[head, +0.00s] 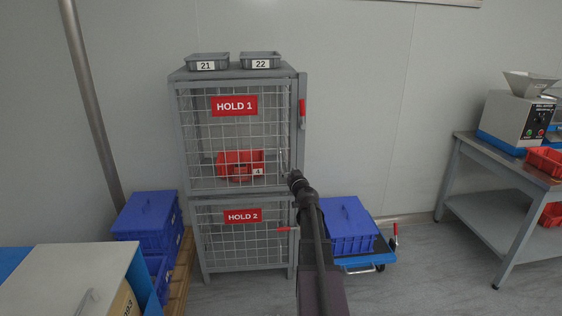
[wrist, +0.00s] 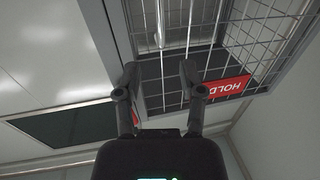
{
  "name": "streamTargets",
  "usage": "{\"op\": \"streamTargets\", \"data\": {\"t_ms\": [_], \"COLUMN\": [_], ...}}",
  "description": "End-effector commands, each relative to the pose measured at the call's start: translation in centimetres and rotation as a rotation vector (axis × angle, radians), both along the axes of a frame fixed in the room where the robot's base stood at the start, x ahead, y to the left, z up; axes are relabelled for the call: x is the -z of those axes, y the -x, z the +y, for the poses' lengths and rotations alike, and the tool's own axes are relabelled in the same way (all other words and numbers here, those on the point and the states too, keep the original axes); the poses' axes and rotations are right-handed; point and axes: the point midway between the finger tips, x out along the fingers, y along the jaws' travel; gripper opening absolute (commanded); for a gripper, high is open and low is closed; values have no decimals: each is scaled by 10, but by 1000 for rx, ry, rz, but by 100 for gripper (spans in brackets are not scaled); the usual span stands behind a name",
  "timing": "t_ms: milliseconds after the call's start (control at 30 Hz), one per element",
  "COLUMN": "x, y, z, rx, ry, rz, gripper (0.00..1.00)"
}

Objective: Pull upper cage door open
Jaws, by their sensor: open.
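The upper cage door (head: 232,135) is wire mesh in a grey frame, with a red HOLD 1 sign (head: 234,105). A red handle (head: 302,113) stands upright at its right side. I cannot tell if the door is slightly ajar. My gripper (wrist: 160,70) is open, with mesh and grey frame beyond its fingers in the wrist view. A red sign (wrist: 227,87) shows there to the right of the fingers. In the head view my arm ends by the cage's right edge, near the bottom of the upper door; the fingertips are hidden. I see nothing held.
A red bin (head: 228,158) sits inside the upper cage. The lower door (head: 240,250) has a sideways red handle (head: 287,229). Grey bins (head: 207,56) stand on top.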

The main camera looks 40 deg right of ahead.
Motion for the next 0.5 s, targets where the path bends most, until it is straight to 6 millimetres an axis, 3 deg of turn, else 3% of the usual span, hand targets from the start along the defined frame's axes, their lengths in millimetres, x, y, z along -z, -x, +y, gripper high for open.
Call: {"op": "streamTargets", "data": {"t_ms": [500], "x": [0], "y": [-77], "z": [-29], "rx": [-1], "ry": [0], "rz": [0], "gripper": [51]}}
